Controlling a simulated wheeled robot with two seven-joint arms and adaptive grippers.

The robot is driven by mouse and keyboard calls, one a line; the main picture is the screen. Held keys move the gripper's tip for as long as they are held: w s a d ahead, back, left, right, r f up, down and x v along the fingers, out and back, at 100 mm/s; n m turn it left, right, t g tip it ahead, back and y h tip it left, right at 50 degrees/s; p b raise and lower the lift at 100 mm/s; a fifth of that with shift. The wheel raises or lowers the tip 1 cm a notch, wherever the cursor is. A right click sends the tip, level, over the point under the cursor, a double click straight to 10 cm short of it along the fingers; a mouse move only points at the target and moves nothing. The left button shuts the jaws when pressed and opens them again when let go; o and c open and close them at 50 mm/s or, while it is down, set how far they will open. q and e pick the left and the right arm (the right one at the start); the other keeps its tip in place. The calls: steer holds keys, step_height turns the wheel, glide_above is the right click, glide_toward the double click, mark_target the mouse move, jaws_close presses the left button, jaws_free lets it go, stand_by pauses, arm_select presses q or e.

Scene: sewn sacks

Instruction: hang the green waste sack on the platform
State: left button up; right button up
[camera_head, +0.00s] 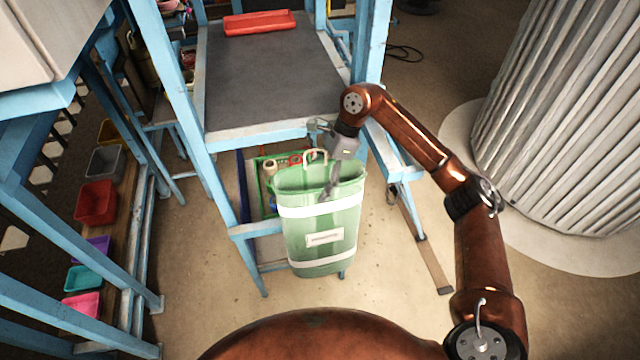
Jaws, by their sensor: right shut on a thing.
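The green waste sack (302,255) has white bands, a pale label on its front and a light loop handle (311,157) at its top. It is upright, in front of the near side of the platform. The platform (268,80) is a blue frame with a dark grey top and a pale front edge. My right gripper (331,190) points down at the sack's upper right part and is shut on the sack. The exact grip point is partly hidden by the gripper. Whether the loop touches any hook on the frame cannot be told. My left gripper is not in view.
A red tray (260,22) lies at the back of the platform top. A green crate (266,180) with items stands under the platform behind the sack. Coloured bins (97,202) line the left. A large ribbed column (565,110) stands right. Floor in front is clear.

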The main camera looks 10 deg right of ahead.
mark_target(316, 175)
steer(key=shift+w, duration=0.5)
stand_by(0.4)
steer(key=shift+w, duration=0.35)
steer(key=shift+w+b, duration=0.4)
steer(key=shift+w, duration=0.2)
stand_by(0.3)
steer(key=shift+w, duration=0.35)
steer(key=shift+w+f+b, duration=0.2)
steer(key=shift+f+b, duration=0.25)
steer(key=shift+b, duration=0.05)
stand_by(0.4)
stand_by(0.4)
steer(key=o, duration=1.4)
steer(key=shift+o, duration=0.2)
